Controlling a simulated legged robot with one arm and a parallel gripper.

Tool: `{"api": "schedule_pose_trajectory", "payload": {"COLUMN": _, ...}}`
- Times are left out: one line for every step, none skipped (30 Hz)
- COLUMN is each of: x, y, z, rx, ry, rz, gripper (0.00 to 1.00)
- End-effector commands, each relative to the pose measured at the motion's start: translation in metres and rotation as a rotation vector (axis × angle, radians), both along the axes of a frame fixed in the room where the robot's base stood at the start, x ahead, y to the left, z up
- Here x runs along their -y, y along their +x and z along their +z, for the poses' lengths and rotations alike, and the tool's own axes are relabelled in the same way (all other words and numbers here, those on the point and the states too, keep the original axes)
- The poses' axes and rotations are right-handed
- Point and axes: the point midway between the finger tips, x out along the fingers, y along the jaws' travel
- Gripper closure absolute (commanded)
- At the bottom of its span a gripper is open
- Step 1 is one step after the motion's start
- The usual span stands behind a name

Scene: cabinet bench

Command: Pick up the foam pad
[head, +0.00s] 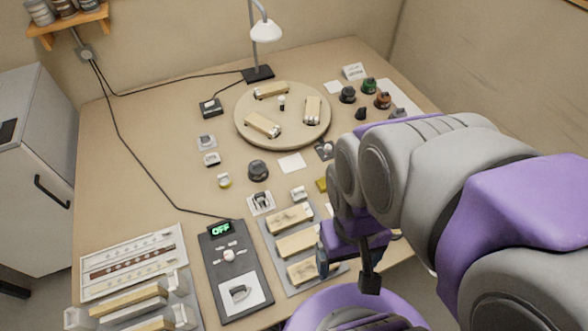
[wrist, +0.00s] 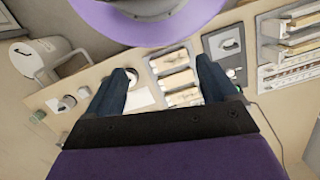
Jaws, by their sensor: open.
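I cannot tell for sure which thing is the foam pad. A small yellow pad (head: 321,184) lies on the bench in the head view, just left of my arm, and may be it. My gripper (head: 345,268) is low over the near edge of the bench, just right of a grey tray (head: 270,250) with several pale blocks. In the wrist view my gripper (wrist: 163,68) has its two dark fingers spread wide with nothing held between them. Part of the bench's right side is hidden behind my arm.
A dark control box (head: 238,280) reading OFF stands left of the tray. A round wooden turntable (head: 243,128) with several blocks is farther back, with a lamp (head: 266,32) behind it. Knobs and small parts crowd the back right.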

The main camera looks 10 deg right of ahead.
Motion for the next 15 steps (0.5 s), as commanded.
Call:
{"api": "schedule_pose_trajectory", "payload": {"x": 0.000, "y": 0.000, "z": 0.000, "rx": 0.000, "ry": 0.000, "rz": 0.000, "gripper": 0.14}}
{"api": "schedule_pose_trajectory", "payload": {"x": 0.000, "y": 0.000, "z": 0.000, "rx": 0.000, "ry": 0.000, "rz": 0.000, "gripper": 0.14}}
{"api": "schedule_pose_trajectory", "payload": {"x": 0.000, "y": 0.000, "z": 0.000, "rx": 0.000, "ry": 0.000, "rz": 0.000, "gripper": 0.14}}
{"api": "schedule_pose_trajectory", "payload": {"x": 0.000, "y": 0.000, "z": 0.000, "rx": 0.000, "ry": 0.000, "rz": 0.000, "gripper": 0.14}}
{"api": "schedule_pose_trajectory", "payload": {"x": 0.000, "y": 0.000, "z": 0.000, "rx": 0.000, "ry": 0.000, "rz": 0.000, "gripper": 0.14}}
{"api": "schedule_pose_trajectory", "payload": {"x": 0.000, "y": 0.000, "z": 0.000, "rx": 0.000, "ry": 0.000, "rz": 0.000, "gripper": 0.13}}
{"api": "schedule_pose_trajectory", "payload": {"x": 0.000, "y": 0.000, "z": 0.000, "rx": 0.000, "ry": 0.000, "rz": 0.000, "gripper": 0.13}}
{"api": "schedule_pose_trajectory", "payload": {"x": 0.000, "y": 0.001, "z": 0.000, "rx": 0.000, "ry": 0.000, "rz": 0.001, "gripper": 0.13}}
{"api": "schedule_pose_trajectory", "payload": {"x": 0.000, "y": 0.003, "z": 0.000, "rx": -0.001, "ry": 0.000, "rz": 0.002, "gripper": 0.13}}
{"api": "schedule_pose_trajectory", "payload": {"x": 0.000, "y": 0.006, "z": -0.001, "rx": -0.001, "ry": 0.000, "rz": 0.003, "gripper": 0.13}}
{"api": "schedule_pose_trajectory", "payload": {"x": 0.000, "y": 0.009, "z": -0.001, "rx": -0.001, "ry": 0.001, "rz": 0.006, "gripper": 0.13}}
{"api": "schedule_pose_trajectory", "payload": {"x": 0.000, "y": 0.016, "z": -0.001, "rx": 0.000, "ry": 0.002, "rz": 0.010, "gripper": 0.13}}
{"api": "schedule_pose_trajectory", "payload": {"x": 0.000, "y": 0.022, "z": -0.002, "rx": 0.002, "ry": 0.002, "rz": 0.013, "gripper": 0.13}}
{"api": "schedule_pose_trajectory", "payload": {"x": 0.000, "y": 0.030, "z": -0.002, "rx": 0.005, "ry": 0.002, "rz": 0.018, "gripper": 0.13}}
{"api": "schedule_pose_trajectory", "payload": {"x": 0.000, "y": 0.041, "z": -0.003, "rx": 0.008, "ry": 0.003, "rz": 0.024, "gripper": 0.13}}
